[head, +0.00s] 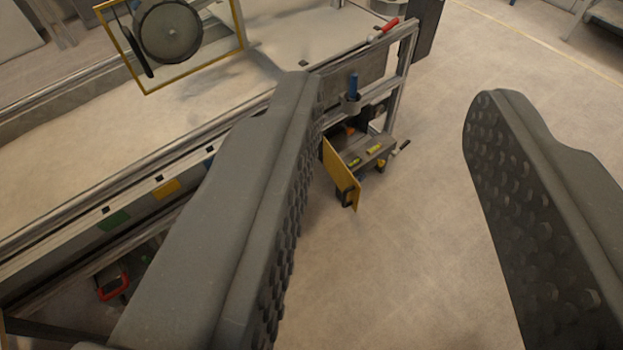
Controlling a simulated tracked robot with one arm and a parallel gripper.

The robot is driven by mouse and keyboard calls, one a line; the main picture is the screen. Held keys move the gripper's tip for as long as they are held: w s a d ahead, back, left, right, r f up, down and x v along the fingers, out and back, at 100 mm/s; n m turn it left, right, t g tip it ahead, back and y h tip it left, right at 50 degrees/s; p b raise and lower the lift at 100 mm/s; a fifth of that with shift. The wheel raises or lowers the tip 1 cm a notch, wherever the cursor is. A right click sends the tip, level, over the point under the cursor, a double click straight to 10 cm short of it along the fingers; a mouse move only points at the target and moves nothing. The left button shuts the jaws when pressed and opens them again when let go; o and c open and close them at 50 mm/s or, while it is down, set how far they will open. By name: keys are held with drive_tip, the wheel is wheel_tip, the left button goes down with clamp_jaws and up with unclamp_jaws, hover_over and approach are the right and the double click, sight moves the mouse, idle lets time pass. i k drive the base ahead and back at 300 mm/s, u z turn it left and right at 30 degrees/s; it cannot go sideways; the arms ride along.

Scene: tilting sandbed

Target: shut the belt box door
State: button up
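A yellow panel (341,175), which looks like the belt box door, stands swung out from a small dark box (372,150) at the end of the sandbed. A dark handle-like piece shows near its lower edge. The box's inside is partly visible, with small yellow parts. My gripper (392,92) is open and empty, its two studded fingers wide apart. In the picture the panel lies between the fingers, close beside the left one, and looks well below and beyond them. I see no contact. The left finger hides part of the sandbed's side.
The sandbed (270,55) runs across the left, with a metal rail. A yellow-framed guard with a wheel (170,32) stands at top left. A red-handled tool (384,29) lies on the bed's end, above a blue-handled tool (352,87). The floor (420,240) at right is clear.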

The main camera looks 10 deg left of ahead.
sight(350, 189)
drive_tip(key=u, duration=0.1)
drive_tip(key=i, duration=1)
drive_tip(key=z, duration=0.05)
